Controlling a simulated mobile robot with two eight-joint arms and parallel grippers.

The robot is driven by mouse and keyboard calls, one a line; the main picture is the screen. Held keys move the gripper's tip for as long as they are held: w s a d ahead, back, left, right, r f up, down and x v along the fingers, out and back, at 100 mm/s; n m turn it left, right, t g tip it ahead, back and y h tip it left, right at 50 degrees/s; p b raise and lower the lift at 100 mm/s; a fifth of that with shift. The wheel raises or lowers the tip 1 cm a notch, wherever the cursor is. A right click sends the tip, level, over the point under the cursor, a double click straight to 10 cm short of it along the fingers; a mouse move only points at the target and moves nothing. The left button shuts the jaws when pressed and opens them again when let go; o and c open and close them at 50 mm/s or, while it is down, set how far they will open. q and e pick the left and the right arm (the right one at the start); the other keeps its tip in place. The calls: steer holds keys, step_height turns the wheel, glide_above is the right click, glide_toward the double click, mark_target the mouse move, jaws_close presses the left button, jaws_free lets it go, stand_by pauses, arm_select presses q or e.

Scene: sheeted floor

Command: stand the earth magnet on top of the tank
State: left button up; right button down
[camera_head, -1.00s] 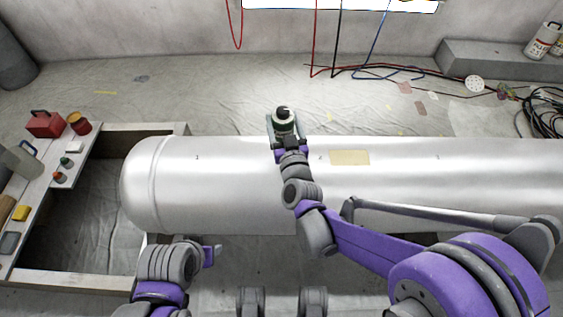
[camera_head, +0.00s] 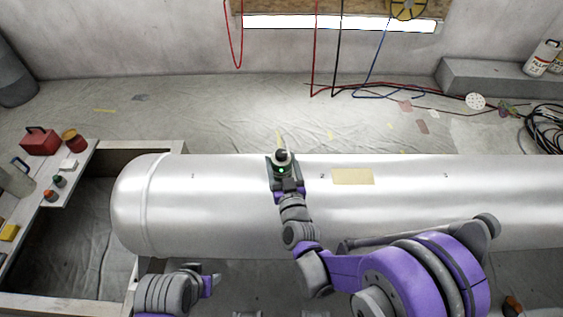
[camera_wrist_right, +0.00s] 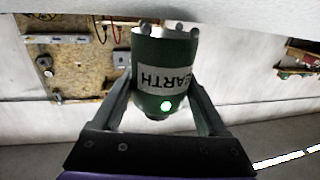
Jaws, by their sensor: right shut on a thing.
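The earth magnet is a dark green cylinder with a white EARTH label and a lit green lamp. In the wrist view the magnet (camera_wrist_right: 165,62) hangs upside down in the picture, its small round feet toward the pale tank surface (camera_wrist_right: 230,14). Whether the feet touch is unclear. In the head view the magnet (camera_head: 281,160) is at the upper part of the long silver tank (camera_head: 230,205), left of a tan patch. My right gripper (camera_head: 286,186) is shut around the magnet's sides. My left gripper (camera_head: 213,284) is empty near the tank's front; its jaw gap is unclear.
A tan patch (camera_head: 353,177) and small numbers mark the tank. A wooden frame (camera_head: 60,303) surrounds its left end, with a red box (camera_head: 40,141) and small items on its board. Cables (camera_head: 545,130) lie at the right on the sheeted floor. The tank top right of the patch is clear.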

steer(key=shift+f, duration=0.2)
jaws_free()
steer(key=shift+r, duration=0.15)
steer(key=shift+s+r, duration=0.1)
steer(key=shift+r, duration=0.1)
steer(key=s+d, duration=0.2)
steer(key=s, duration=0.9)
steer(key=shift+s+d+p, duration=0.15)
steer(key=shift+s+p, duration=0.15)
